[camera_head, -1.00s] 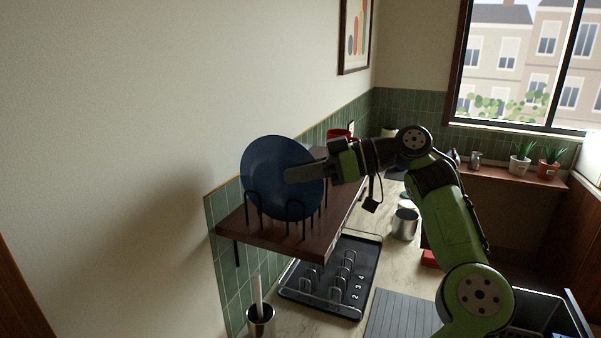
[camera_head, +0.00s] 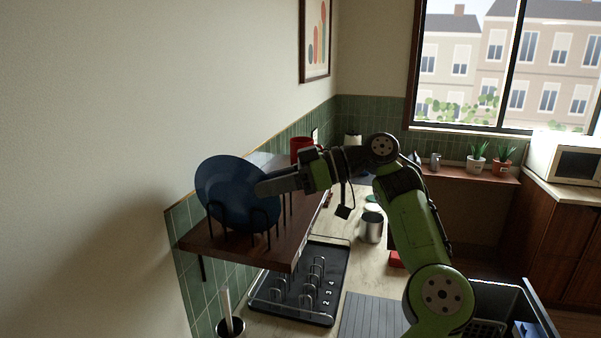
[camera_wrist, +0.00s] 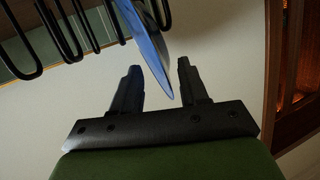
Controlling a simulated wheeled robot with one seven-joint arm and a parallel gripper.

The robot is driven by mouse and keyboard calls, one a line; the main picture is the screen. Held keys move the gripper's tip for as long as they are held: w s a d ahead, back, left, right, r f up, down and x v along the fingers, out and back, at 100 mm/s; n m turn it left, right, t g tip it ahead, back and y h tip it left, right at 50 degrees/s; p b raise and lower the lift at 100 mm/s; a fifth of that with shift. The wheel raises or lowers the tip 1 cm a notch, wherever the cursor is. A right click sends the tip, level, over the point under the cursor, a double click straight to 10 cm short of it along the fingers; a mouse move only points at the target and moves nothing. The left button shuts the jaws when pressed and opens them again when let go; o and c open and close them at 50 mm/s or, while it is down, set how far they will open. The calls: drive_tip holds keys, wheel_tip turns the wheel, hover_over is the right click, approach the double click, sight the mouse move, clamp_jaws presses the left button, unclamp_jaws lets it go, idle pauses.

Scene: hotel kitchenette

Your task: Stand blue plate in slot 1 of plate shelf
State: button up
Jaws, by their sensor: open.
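The blue plate (camera_head: 226,190) stands on edge, leaning, among the black wire loops of the wooden plate shelf (camera_head: 195,239) on the left wall. I cannot tell which slot its lower edge is in. My gripper (camera_head: 261,187) is at the plate's right side, its fingers overlapping the rim in the head view. In the wrist view, the plate (camera_wrist: 148,40) shows nearly edge-on between the two spread fingers of my gripper (camera_wrist: 160,68), with gaps beside it. The gripper is open. Part of the plate's right side is hidden by the fingers.
A red container (camera_head: 300,147) stands farther back on the shelf. Below is a black drying rack (camera_head: 270,311) with numbered slots on the counter. A metal cup (camera_head: 371,229) and a utensil holder (camera_head: 230,328) stand nearby.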

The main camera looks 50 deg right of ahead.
drive_tip(key=p+v, duration=0.6)
drive_tip(key=v, duration=0.8)
drive_tip(key=shift+w+f, duration=0.1)
